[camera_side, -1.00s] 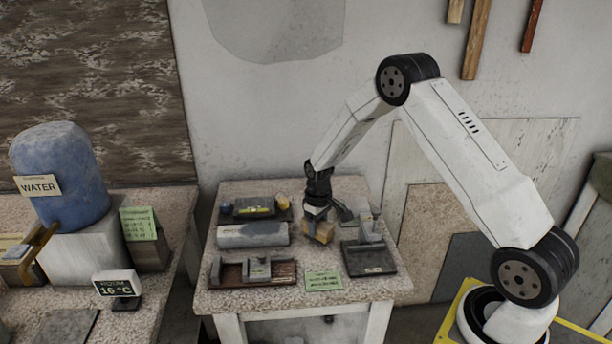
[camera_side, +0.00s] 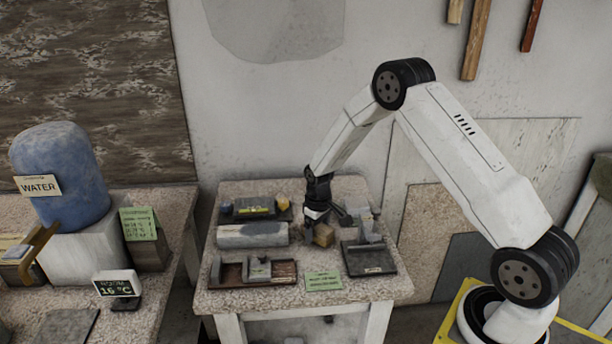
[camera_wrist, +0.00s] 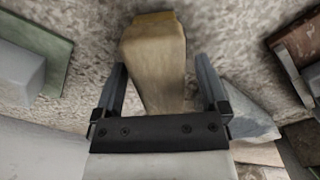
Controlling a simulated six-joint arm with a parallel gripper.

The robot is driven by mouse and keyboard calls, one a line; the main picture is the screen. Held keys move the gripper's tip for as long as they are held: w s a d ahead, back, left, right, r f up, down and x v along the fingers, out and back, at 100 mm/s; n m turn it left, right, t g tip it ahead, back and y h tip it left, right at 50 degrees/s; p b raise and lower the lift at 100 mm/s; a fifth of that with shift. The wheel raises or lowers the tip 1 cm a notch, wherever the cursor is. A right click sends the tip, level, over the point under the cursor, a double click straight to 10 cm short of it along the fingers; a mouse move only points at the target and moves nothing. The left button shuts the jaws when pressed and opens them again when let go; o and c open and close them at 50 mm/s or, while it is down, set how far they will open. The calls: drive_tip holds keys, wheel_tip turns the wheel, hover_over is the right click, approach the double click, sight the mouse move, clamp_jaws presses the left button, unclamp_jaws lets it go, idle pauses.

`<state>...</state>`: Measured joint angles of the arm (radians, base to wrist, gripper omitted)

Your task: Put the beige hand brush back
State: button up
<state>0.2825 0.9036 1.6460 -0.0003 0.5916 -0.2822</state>
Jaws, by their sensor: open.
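The beige hand brush (camera_side: 324,236) looks like a small tan block on the speckled tabletop, near the table's middle in the side view. In the wrist view the brush (camera_wrist: 155,60) lies lengthwise between my two fingers, with a darker yellowish far end. My gripper (camera_side: 316,219) is right at the brush, pointing down. In the wrist view my gripper (camera_wrist: 161,72) is open, one finger on each side of the brush, with a visible gap at least on the left. The brush's near end is hidden by my gripper's body.
A dark tray (camera_side: 375,269) is close on the right, and a brown tray (camera_side: 283,279) with a grey block stands front left. A grey roll-like block (camera_side: 252,235) is left of my gripper, a black tray (camera_side: 228,216) behind it. A green note (camera_side: 323,281) lies in front.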

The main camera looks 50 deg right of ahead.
sight(317, 228)
drive_tip(key=shift+r, duration=0.15)
wheel_tip(317, 228, up, 12)
idle(0.7)
idle(0.5)
drive_tip(key=s+a+r+t, duration=0.1)
drive_tip(key=s+a, duration=0.5)
drive_tip(key=s, duration=0.3)
drive_tip(key=s+a+r+t, duration=0.1)
drive_tip(key=s+a, duration=0.6)
drive_tip(key=s, duration=0.2)
drive_tip(key=shift+a+t, duration=0.2)
drive_tip(key=shift+t, duration=0.1)
